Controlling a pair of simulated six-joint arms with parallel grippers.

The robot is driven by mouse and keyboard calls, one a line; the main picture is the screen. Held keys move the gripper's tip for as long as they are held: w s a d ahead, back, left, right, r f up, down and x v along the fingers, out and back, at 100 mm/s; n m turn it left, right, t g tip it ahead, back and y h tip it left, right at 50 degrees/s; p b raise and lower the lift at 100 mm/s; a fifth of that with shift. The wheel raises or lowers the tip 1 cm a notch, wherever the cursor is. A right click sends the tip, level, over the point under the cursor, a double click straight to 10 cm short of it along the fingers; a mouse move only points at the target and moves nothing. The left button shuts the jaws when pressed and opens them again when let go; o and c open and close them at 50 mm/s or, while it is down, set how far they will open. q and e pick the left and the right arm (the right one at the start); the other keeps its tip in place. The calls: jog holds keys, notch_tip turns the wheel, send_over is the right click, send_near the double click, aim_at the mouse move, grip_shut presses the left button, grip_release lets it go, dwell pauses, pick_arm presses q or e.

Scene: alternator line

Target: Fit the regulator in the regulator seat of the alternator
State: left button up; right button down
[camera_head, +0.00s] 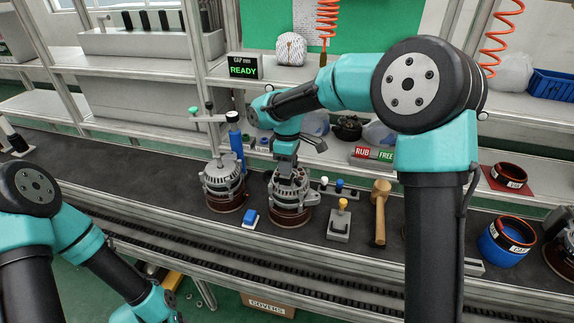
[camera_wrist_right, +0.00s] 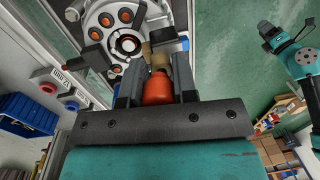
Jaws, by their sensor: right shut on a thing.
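My right gripper (camera_head: 287,166) points down at the alternator (camera_head: 291,214), a silver machine on a brown round base. In the right wrist view, the gripper (camera_wrist_right: 158,82) is shut on the regulator (camera_wrist_right: 158,90), which shows an orange body with a tan part ahead of it. The alternator's round face (camera_wrist_right: 103,22), with orange-ringed holes, is just beyond the fingertips. The regulator's front end lies at the face's edge; I cannot tell if it touches the seat, which is hidden. My left arm is low at left in the head view, its fingers out of frame; its gripper end (camera_wrist_right: 267,31) shows small in the wrist view.
A second alternator (camera_head: 222,186) with a blue post behind stands close at left. A blue-topped block (camera_head: 249,217), a yellow-knobbed fixture (camera_head: 340,222) and a wooden mallet (camera_head: 380,212) lie nearby. A sign (camera_head: 243,67) reads READY. The belt at far left is mostly clear.

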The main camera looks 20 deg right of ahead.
jog(key=shift+w+d, duration=0.15)
jog(key=shift+w, duration=0.1)
dwell(1.0)
jog(key=shift+f, duration=1)
jog(key=c, duration=0.8)
grip_release()
jog(key=r, duration=0.5)
jog(key=w+r, duration=0.1)
jog(key=r, duration=0.5)
jog(key=w+r, duration=0.1)
jog(key=r, duration=0.5)
jog(key=shift+d+r, duration=0.15)
jog(key=shift+d, duration=0.2)
